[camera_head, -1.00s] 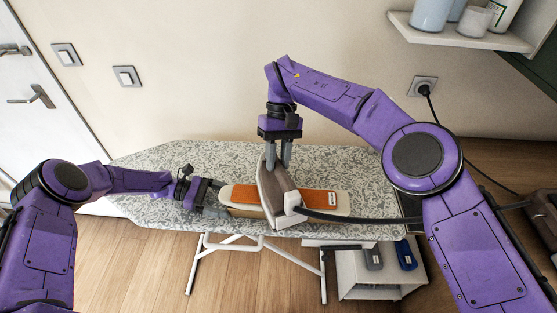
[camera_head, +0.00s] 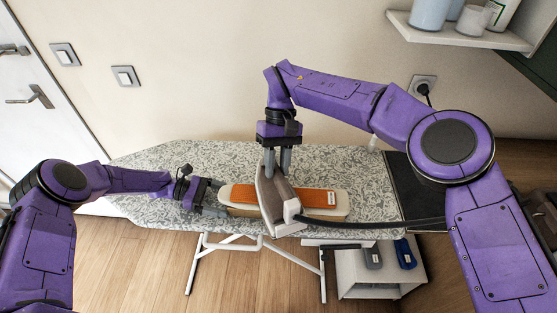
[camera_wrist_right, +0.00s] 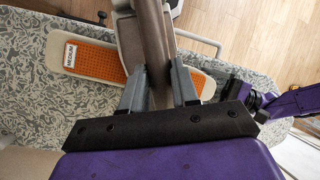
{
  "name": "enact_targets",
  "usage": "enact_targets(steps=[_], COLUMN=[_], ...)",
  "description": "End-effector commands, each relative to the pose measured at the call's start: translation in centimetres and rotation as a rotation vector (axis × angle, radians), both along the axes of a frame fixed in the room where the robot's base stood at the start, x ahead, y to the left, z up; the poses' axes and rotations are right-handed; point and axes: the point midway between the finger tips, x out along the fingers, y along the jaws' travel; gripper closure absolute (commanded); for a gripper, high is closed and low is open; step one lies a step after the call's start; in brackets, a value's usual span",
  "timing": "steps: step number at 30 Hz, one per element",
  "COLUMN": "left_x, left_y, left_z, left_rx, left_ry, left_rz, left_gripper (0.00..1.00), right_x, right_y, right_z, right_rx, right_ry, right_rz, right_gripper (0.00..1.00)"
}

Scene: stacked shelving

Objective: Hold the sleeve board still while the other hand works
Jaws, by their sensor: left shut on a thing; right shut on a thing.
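The sleeve board (camera_head: 322,198), a cream board with an orange top and a white label, lies along the front part of the ironing board. It also shows in the right wrist view (camera_wrist_right: 97,60), its label reading MEDIUM. My left gripper (camera_head: 222,211) is shut on its left end. My right gripper (camera_head: 277,166) is shut on the handle of a grey-brown iron (camera_head: 277,200) and holds it upright from above, across the middle of the sleeve board. The iron hides that part of the orange top. I cannot tell whether its sole touches the top.
The patterned ironing board (camera_head: 160,165) has free room behind the sleeve board. A dark pad (camera_head: 407,185) lies at its right end. The iron's black cord (camera_head: 370,222) runs right. A white shelf unit (camera_head: 350,275) stands below; a wall shelf (camera_head: 450,32) hangs at upper right.

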Motion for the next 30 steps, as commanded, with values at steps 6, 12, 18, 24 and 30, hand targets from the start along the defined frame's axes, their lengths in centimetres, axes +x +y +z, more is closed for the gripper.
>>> enact_targets(steps=[6,12,18,24,30], left_x=[0.0,0.0,0.0,0.0,0.0], left_y=[0.0,0.0,0.0,0.0,0.0], left_z=[-0.1,-0.1,-0.1,-0.1,-0.1], left_rx=[0.001,0.001,0.001,0.002,0.002], left_ry=[0.002,0.002,0.002,0.002,0.002], left_rz=[0.001,0.001,0.001,0.001,0.001], left_gripper=[0.35,0.35,0.35,0.35,0.35], right_x=[0.0,0.1,0.1,0.1,0.1], right_y=[0.0,0.0,0.0,0.0,0.0], right_z=[0.1,1.1,3.0,3.2,3.2], right_rx=[0.001,0.002,0.002,0.002,0.002], right_ry=[0.0,-0.002,-0.004,-0.002,-0.002], right_rz=[-0.002,-0.002,-0.003,-0.003,-0.003], right_gripper=[1.0,1.0,1.0,1.0,1.0])
